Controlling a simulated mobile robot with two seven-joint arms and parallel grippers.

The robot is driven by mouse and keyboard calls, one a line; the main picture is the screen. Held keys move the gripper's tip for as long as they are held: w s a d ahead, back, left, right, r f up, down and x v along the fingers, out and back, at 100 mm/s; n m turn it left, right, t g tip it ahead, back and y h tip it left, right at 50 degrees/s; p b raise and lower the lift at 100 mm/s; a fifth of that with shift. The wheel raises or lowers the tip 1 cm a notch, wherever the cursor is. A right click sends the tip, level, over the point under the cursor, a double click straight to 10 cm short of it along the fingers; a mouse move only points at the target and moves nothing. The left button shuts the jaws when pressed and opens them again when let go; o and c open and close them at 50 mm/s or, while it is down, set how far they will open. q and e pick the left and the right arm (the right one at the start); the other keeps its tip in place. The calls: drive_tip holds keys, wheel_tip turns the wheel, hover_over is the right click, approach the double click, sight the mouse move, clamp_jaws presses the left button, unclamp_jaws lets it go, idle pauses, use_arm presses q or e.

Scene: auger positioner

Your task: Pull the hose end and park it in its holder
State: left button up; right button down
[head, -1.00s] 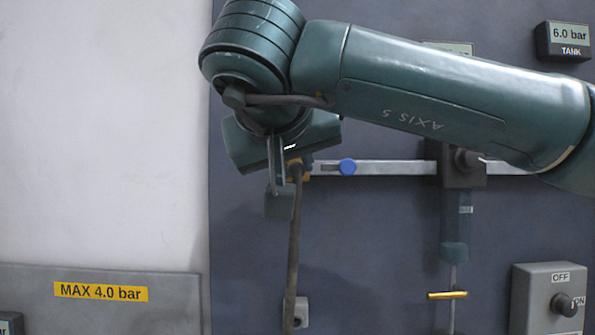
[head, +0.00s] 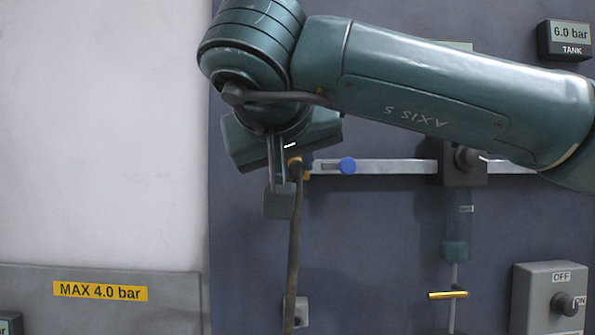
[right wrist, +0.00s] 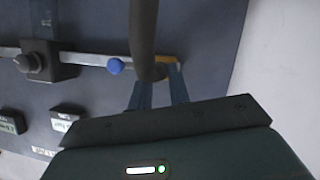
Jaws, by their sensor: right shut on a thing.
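The dark hose (head: 293,255) hangs almost straight down the panel from my right gripper (head: 285,182). My right gripper is shut on the hose's upper end, near the left end of the metal rail. In the right wrist view the hose (right wrist: 143,35) rises from between the two blue-grey fingers (right wrist: 158,88). An orange-yellow part (head: 306,171) shows beside the hose top at the rail's end. I cannot tell whether it belongs to the hose or to a holder. The gripper partly hides the hose end. My left gripper is not in view.
The rail (head: 395,167) carries a blue knob (head: 348,166) just right of the gripper. A dark block (head: 462,165) holds a vertical cylinder with a yellow crossbar (head: 448,295). A switch box (head: 548,300) stands lower right. A small grey fitting (head: 302,311) sits by the lower hose.

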sight(296, 167)
drive_tip(key=shift+s, duration=0.9)
drive_tip(key=shift+s, duration=0.1)
drive_tip(key=shift+s+f+b, duration=0.1)
drive_tip(key=shift+s+b, duration=0.3)
drive_tip(key=shift+s, duration=0.85)
drive_tip(key=shift+s, duration=0.15)
